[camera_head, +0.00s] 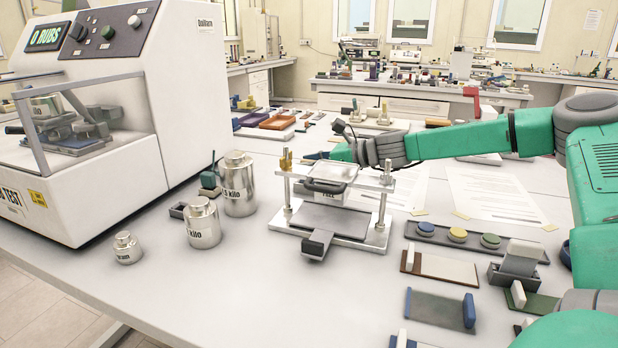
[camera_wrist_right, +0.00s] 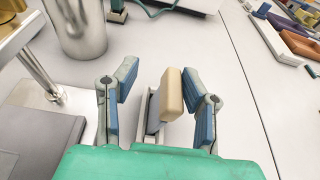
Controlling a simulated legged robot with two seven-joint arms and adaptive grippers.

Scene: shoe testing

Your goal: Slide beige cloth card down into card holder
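My right gripper (camera_head: 336,146) reaches in behind the metal test frame (camera_head: 380,215). In the right wrist view, its blue-padded fingers (camera_wrist_right: 160,100) are open on either side of a beige block (camera_wrist_right: 172,90). Gaps show between the block and both fingers. A thin grey and white piece (camera_wrist_right: 152,108) stands beside the block; I cannot tell whether this is the beige cloth card. A grey box (camera_head: 512,279) with a grey upright piece in it, at right in the head view, may be the card holder. My left gripper is not in view.
Steel weights (camera_head: 203,223) stand left of the frame, near the large white tester (camera_head: 185,90). Cards with upright handles, including a white one (camera_head: 445,268) and a blue-handled one (camera_head: 435,308), lie at the right front. Papers (camera_head: 490,198) lie behind them.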

